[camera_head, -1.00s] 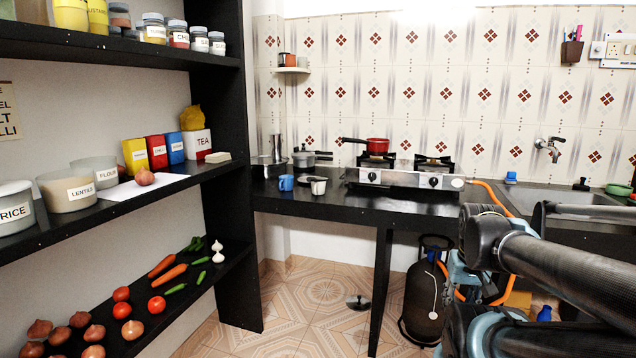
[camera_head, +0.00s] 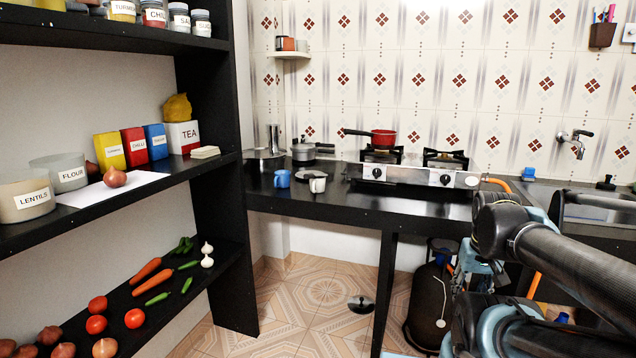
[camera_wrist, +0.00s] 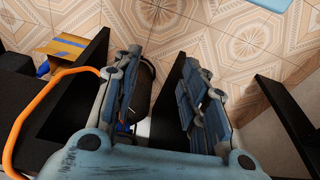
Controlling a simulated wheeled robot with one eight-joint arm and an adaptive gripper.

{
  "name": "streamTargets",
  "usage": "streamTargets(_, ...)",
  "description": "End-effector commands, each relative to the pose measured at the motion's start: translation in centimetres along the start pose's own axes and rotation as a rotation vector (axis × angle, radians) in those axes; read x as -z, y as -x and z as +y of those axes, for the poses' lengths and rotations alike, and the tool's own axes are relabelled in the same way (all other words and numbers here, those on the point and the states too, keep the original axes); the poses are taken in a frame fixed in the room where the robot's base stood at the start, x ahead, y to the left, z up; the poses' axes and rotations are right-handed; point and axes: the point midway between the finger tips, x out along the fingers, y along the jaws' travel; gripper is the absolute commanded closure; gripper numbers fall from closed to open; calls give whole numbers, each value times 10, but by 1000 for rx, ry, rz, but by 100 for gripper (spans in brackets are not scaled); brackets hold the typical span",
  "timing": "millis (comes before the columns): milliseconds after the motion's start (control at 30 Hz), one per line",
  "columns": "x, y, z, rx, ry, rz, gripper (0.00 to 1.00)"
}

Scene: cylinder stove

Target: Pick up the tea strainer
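I cannot make out a tea strainer for certain in either view. On the black counter (camera_head: 395,208) in the head view stand a blue mug (camera_head: 282,179) and a pale grey cup (camera_head: 317,184), side by side left of the stove. A small dark thing lies by the pale cup, too small to name. My gripper (camera_wrist: 160,75) is open and empty in the wrist view, its two fingers apart and pointing over the floor. It is away from the cups.
The stove (camera_head: 418,176) bears a red pan (camera_head: 383,139). Pots stand at the counter's left. A gas cylinder (camera_head: 428,300) with an orange hose is under the counter. A dark round object (camera_head: 360,304) lies on the tiled floor. The loaded black shelf (camera_head: 215,161) edges the left.

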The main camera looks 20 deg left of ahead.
Motion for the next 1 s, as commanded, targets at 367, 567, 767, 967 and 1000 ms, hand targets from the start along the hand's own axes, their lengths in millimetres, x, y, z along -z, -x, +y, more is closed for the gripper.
streamTargets(367, 104, 24, -78, 242, -115, 192, 60)
streamTargets(567, 171, 46, -144, 445, -235, 284, 60)
streamTargets(767, 230, 70, -212, 658, -375, 332, 60)
streamTargets(967, 280, 91, -279, 873, -536, 335, 60)
streamTargets(1000, 289, 95, -292, 915, -569, 330, 60)
